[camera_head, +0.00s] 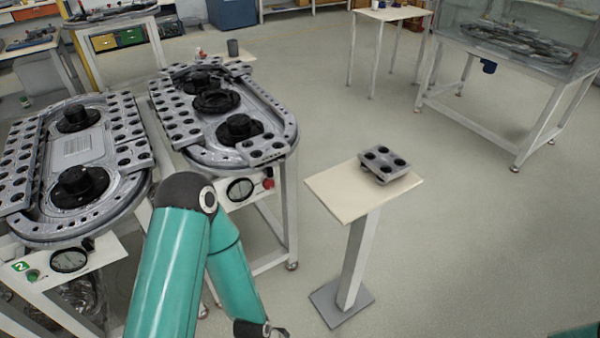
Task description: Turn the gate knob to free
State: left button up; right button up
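Two ring track units stand at the left, the nearer ring track (18,226) and the farther ring track (283,120). A small red knob (268,184) sits on the farther unit's front panel, beside a round dial (240,190). A small green knob (33,275) sits on the nearer unit's panel, left of another dial (69,260). No readable label shows which is the gate knob, and knob positions are too small to read. My teal left arm bends in front of the tracks, its lower end leaving at the bottom edge.
A pedestal table (330,190) to the right of the tracks holds a grey block with round holes (384,164). A glass tank (510,50) on a white frame stands at the back right. Open floor (450,240) lies right of the pedestal.

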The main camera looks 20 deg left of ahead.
aim_at(268, 185)
jog(key=u, duration=0.15)
jog(key=i, duration=0.9)
jog(key=u, duration=0.5)
